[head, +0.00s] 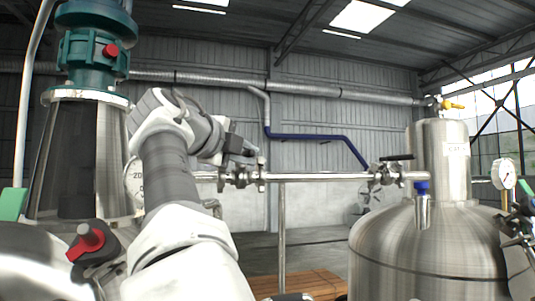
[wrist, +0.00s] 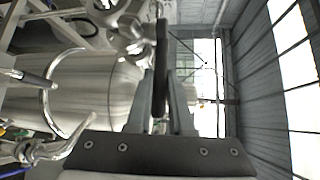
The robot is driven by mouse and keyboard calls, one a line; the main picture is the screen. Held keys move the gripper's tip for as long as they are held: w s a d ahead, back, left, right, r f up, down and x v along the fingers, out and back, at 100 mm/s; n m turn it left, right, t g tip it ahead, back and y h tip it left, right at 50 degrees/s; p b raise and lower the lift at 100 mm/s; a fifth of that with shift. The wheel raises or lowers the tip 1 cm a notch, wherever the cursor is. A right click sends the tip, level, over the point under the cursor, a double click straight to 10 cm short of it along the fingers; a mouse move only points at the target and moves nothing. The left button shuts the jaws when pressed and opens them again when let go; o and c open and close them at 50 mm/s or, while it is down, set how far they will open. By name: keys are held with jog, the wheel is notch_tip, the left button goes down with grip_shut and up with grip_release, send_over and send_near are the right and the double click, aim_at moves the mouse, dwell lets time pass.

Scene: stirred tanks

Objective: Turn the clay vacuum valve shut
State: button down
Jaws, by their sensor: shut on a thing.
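A steel valve (head: 240,178) sits on the horizontal pipe in the middle of the head view. My gripper (head: 245,150) is just above it, reaching in from the left. In the wrist view my gripper (wrist: 163,90) has its two fingers closed on a dark, flat valve handle (wrist: 162,50), which stands edge-on between them. The handle looks near black; I see no clay colour on it. In the head view my gripper and wrist cover most of this handle, so its angle to the pipe is hard to tell.
A second valve with a black lever (head: 396,157) is further right on the same pipe (head: 320,177). A large steel tank (head: 425,250) stands at the right, with a pressure gauge (head: 503,174). A thin post (head: 282,235) stands below the pipe.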

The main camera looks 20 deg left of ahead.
dwell(0.5)
jog(key=c, duration=1.1)
grip_release()
jog(key=shift+a, duration=0.1)
jog(key=b+v, duration=0.1)
jog(key=v, duration=1.6)
jog(key=shift+s+a, duration=0.1)
jog(key=shift+s, duration=0.1)
